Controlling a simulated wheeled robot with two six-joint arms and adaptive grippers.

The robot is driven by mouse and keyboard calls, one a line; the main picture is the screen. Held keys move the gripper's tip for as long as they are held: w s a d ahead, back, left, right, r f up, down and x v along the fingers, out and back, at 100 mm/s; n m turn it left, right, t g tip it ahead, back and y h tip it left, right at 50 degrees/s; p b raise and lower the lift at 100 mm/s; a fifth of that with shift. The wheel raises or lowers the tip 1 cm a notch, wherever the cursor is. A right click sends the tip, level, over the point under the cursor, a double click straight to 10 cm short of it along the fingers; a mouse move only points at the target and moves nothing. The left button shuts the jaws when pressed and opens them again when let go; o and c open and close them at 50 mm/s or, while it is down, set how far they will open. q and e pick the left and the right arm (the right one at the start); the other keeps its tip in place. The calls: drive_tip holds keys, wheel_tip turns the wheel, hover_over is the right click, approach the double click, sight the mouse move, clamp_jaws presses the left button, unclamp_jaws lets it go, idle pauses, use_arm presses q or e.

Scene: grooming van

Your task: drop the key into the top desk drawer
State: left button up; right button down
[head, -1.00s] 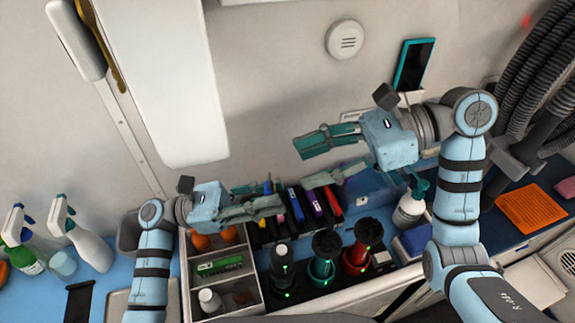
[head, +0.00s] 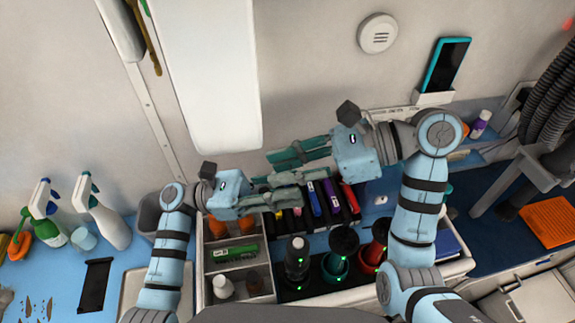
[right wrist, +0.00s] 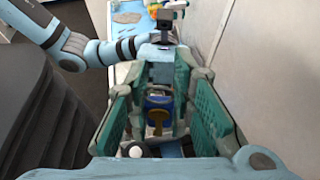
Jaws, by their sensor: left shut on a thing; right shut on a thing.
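The key (right wrist: 155,120), brass with a blue part at its top, shows in the right wrist view between the green fingers of my right gripper. In the head view it is hidden by the fingers. My left gripper (head: 308,184) and my right gripper (head: 272,160) face each other above the counter, their fingers overlapping side by side. Both are shut on the key, though the exact contact is hard to see. My left gripper also shows beyond the key in the right wrist view (right wrist: 163,75). The top desk drawer cannot be made out for certain.
Below the grippers are a grey divided organizer (head: 207,270) with bottles and a row of coloured cases (head: 314,200). Dark-topped tools (head: 343,240) stand upright beside it. Spray bottles (head: 105,218) are at left. A phone (head: 446,64) stands by the wall. White cabinet fronts (head: 540,295) show at lower right.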

use_arm(q)
drive_tip(key=o, duration=1)
drive_tip(key=shift+w, duration=0.1)
use_arm(e)
drive_tip(key=shift+s+d, duration=0.1)
use_arm(q)
drive_tip(key=shift+o, duration=0.2)
